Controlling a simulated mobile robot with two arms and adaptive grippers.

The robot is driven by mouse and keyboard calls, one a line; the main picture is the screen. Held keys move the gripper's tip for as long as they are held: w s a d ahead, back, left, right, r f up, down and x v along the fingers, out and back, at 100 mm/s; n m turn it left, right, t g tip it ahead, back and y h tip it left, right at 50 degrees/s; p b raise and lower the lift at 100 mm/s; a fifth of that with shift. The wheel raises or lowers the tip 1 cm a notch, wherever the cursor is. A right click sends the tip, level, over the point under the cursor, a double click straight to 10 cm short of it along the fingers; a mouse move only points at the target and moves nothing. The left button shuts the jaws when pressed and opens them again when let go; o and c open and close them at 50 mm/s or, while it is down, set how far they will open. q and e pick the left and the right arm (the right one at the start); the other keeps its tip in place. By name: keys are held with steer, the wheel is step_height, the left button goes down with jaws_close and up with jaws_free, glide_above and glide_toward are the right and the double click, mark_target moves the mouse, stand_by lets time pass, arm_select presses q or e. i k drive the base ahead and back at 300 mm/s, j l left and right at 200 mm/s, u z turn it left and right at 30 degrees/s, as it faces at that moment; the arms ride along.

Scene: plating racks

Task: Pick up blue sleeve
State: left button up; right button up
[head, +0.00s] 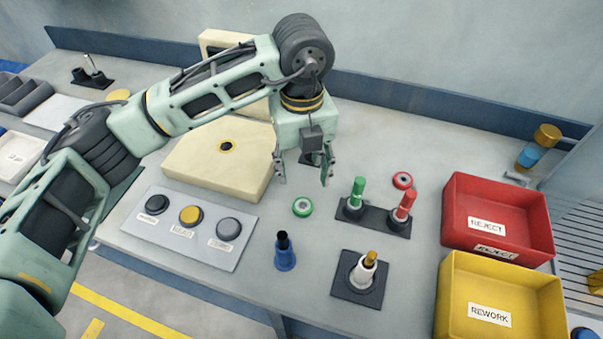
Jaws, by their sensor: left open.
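The blue sleeve (285,260) stands upright on the grey bench near its front edge, with a flared lower end and a black piece showing at its top. My left gripper (304,178) is open and points down over the bench. It is behind and above the blue sleeve, apart from it, with nothing seen between its fingers. My right gripper does not show.
A green ring (302,207) lies between gripper and sleeve. A dark rack (376,219) holds green and red pieces; a dark square base (345,289) holds a white piece. A button panel (188,250) lies left. Red (462,205) and yellow (455,300) bins stand right.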

mark_target(285, 260)
steer(key=k+l+z, duration=0.45)
steer(key=k+l, duration=0.2)
steer(key=l, duration=0.3)
